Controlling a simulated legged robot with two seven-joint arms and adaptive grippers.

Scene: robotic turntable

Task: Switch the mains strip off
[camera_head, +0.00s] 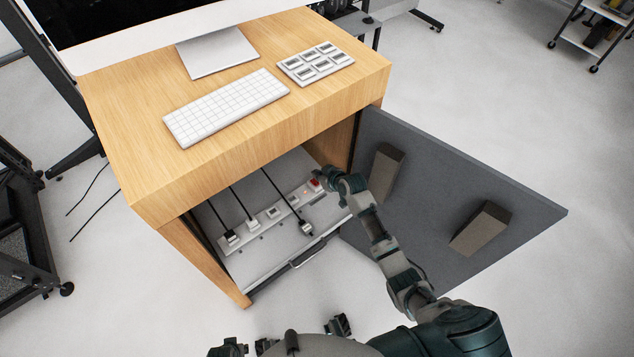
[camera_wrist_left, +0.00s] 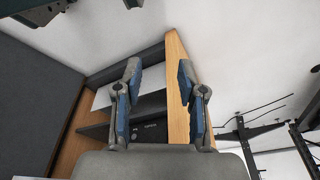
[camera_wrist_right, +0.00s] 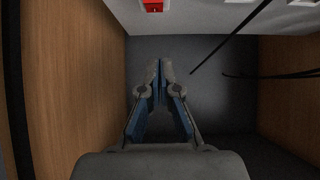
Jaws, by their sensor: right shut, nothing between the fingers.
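The white mains strip (camera_head: 258,222) lies inside the open cabinet with several plugs and leads along it. Its red switch (camera_head: 315,184) is at the right end, with a small reddish glow just left of it. The red switch (camera_wrist_right: 152,5) also shows at the top edge of the right wrist view. My right gripper (camera_head: 323,174) reaches into the cabinet close to the switch. In the right wrist view it (camera_wrist_right: 160,68) is shut and empty, with a visible gap to the switch. My left gripper (camera_wrist_left: 160,85) is open and empty, pointing towards the wooden cabinet. Whether the switch is pressed cannot be told.
The grey door (camera_head: 450,175) stands open at the right, with two blocks on its inner face. The wooden cabinet top (camera_head: 140,120) overhangs the strip and carries a keyboard (camera_head: 225,107), a key pad (camera_head: 315,63) and a monitor stand. One plug (camera_head: 306,229) lies off the strip.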

